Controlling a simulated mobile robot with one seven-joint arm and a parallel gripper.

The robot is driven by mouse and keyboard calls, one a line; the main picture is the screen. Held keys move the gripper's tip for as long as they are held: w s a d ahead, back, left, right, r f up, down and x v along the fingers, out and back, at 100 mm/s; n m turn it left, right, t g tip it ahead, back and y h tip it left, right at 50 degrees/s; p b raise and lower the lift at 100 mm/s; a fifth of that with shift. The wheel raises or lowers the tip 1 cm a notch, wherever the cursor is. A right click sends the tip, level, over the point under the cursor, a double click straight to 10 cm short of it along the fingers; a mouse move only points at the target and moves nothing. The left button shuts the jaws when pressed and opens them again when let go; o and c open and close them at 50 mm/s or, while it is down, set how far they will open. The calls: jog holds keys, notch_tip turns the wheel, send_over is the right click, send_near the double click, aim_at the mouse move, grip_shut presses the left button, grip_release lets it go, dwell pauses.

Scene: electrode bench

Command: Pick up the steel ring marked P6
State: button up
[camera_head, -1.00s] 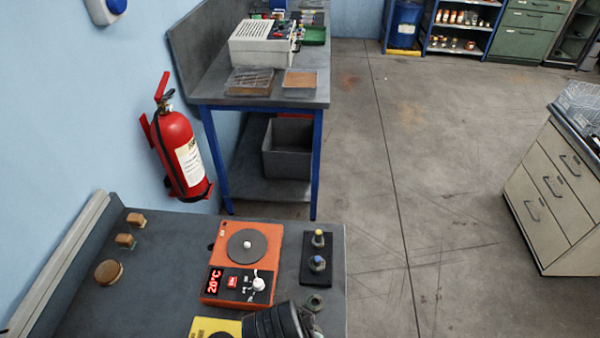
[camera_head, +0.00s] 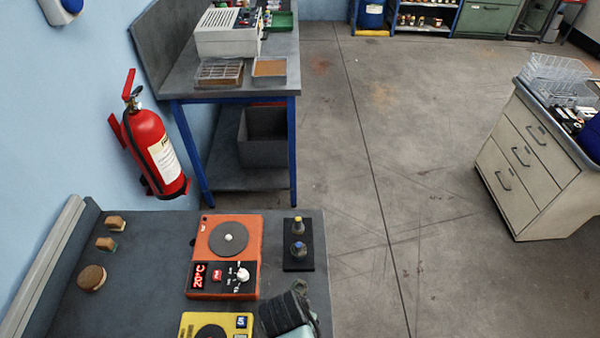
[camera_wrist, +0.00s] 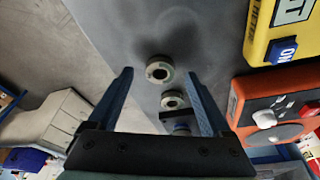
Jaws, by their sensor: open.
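In the wrist view two small pale steel rings with dark centres show between my fingers: a nearer-looking ring (camera_wrist: 150,70) and a second ring (camera_wrist: 165,101) beyond it, on the dark bench top. I cannot read a P6 mark on either. My gripper (camera_wrist: 158,74) is open, its two blue fingers spread to both sides of the rings in the picture, with nothing held. Its shadow falls around the first ring. In the head view my dark wrist (camera_head: 285,310) is over the bench's front right corner, and no ring can be made out there.
An orange hotplate (camera_head: 210,278) and a yellow device (camera_head: 190,325) stand left of my wrist. A black holder (camera_head: 298,262) with two capped posts stands behind it. Open floor (camera_head: 370,260) is to the right of the bench.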

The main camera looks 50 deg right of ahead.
jog(key=shift+d+f, duration=0.15)
jog(key=shift+f, duration=0.5)
jog(key=shift+c, duration=0.2)
jog(key=shift+w, duration=0.1)
grip_shut()
